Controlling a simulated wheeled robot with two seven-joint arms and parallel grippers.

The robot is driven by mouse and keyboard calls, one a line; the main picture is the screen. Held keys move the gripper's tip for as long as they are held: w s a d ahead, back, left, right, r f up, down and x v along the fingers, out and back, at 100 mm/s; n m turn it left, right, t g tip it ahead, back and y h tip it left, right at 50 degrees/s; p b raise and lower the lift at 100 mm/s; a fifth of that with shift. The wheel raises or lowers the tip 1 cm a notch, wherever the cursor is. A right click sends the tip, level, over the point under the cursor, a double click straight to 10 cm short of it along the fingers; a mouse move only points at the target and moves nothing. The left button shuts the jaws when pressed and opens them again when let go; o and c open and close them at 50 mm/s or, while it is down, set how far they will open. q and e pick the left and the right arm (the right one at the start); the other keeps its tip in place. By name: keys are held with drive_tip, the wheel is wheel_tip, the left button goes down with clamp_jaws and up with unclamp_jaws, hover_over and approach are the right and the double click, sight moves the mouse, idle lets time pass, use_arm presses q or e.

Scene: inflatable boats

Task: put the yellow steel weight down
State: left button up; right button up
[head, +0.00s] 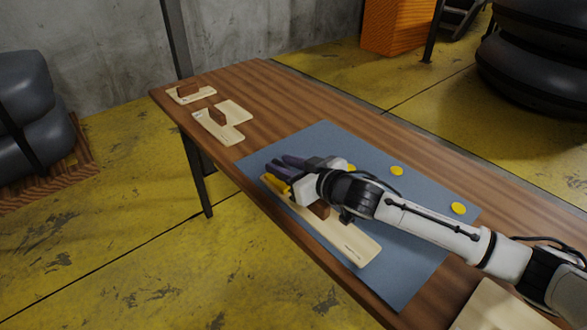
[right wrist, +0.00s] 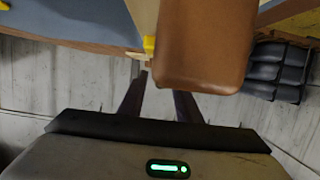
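A long yellow piece, which I take for the steel weight (head: 275,184), shows beside the fingers of my right gripper (head: 287,165), at the far-left end of a pale wooden board (head: 350,246). My right gripper is low over the blue mat, and its two dark fingers look apart. A small yellow patch shows near one fingertip in the right wrist view (right wrist: 149,45). A brown block (right wrist: 203,45) hides part of the other finger there. I see nothing held between the fingers; whether one touches the yellow piece I cannot tell. My left gripper is out of view.
The blue mat (head: 325,140) lies on a wooden table (head: 243,84). Yellow discs (head: 397,170) lie along its far side. The board's brown block (head: 319,209) stands under my wrist. Pale boards with brown blocks (head: 222,122) lie at the far left end.

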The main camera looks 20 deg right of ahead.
drive_tip(key=v, duration=1)
drive_tip(key=shift+s+d, duration=0.1)
drive_tip(key=shift+s, duration=0.2)
drive_tip(key=shift+s+d+r, duration=0.2)
drive_tip(key=shift+s+r, duration=0.15)
drive_tip(key=shift+s, duration=0.25)
drive_tip(key=shift+f, duration=0.1)
